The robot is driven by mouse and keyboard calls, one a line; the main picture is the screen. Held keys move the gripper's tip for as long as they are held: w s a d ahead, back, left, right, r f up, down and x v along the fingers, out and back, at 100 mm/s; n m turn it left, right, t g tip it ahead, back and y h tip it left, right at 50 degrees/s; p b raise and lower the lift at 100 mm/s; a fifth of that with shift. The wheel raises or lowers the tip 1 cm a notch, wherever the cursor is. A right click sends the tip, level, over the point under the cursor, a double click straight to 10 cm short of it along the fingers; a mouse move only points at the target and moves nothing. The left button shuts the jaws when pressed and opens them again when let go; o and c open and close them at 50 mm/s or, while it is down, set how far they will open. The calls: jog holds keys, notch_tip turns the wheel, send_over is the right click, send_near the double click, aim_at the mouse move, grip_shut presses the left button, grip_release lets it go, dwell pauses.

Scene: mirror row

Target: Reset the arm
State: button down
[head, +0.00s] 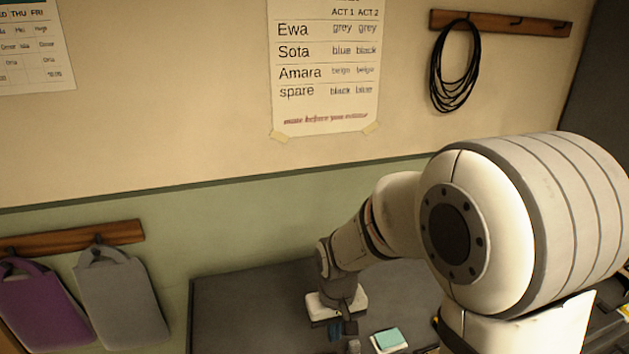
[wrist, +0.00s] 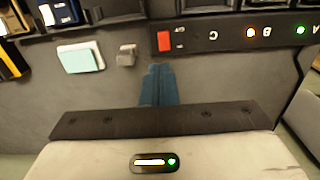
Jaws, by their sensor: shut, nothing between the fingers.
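My gripper (head: 342,330) is at the end of my arm, low over the dark grey table in the head view. In the wrist view its two blue fingers (wrist: 160,72) are together, with nothing between them. Their tips lie just below a black panel (wrist: 225,39) with a red switch (wrist: 164,41) and upside-down letters A, B and C. An orange light shows near B and a green one near A. I cannot tell whether the fingers touch the panel.
A white and teal block (wrist: 82,57) and a small grey block (wrist: 126,55) lie close to the fingers. The table (head: 250,310) is bare to the left. Purple (head: 42,310) and grey (head: 120,300) bags hang on the wall. A black cable coil (head: 453,70) hangs higher, right of a chart (head: 325,65).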

jog(key=s+d+r+m+t, duration=0.2)
jog(key=s+d+r+m, duration=0.1)
jog(key=s+d+r, duration=0.7)
notch_tip(320, 180, up, 2)
jog(key=shift+s+d+r+t, duration=0.25)
jog(key=shift+s+d+t, duration=0.05)
jog(key=shift+s, duration=0.75)
